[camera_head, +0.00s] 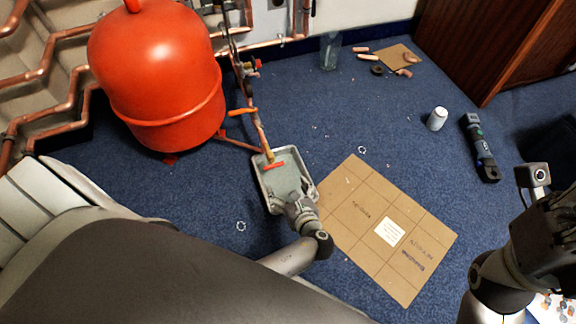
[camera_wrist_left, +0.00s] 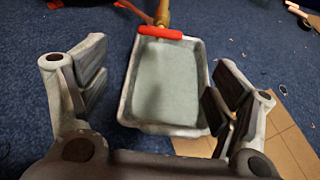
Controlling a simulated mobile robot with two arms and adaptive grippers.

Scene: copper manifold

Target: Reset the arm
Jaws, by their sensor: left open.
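My left arm comes in from the lower left in the head view, and its gripper (camera_head: 303,207) is over the near right edge of a grey tray (camera_head: 268,193). In the left wrist view my left gripper (camera_wrist_left: 162,85) has its fingers wide apart with nothing between them but the view of the tray (camera_wrist_left: 126,104) beyond. A red valve handle (camera_head: 273,165) on a copper pipe shows at the tray's far end; it also shows in the wrist view (camera_wrist_left: 160,33). My right arm (camera_head: 540,240) is at the right edge, and its fingers do not show.
A red tank (camera_head: 160,75) and copper pipes (camera_head: 45,60) stand at the upper left. A cardboard sheet (camera_head: 365,195) lies right of the tray. A white cup (camera_head: 437,119), a dark tool (camera_head: 479,148) and a glass jar (camera_head: 330,52) are on the blue carpet.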

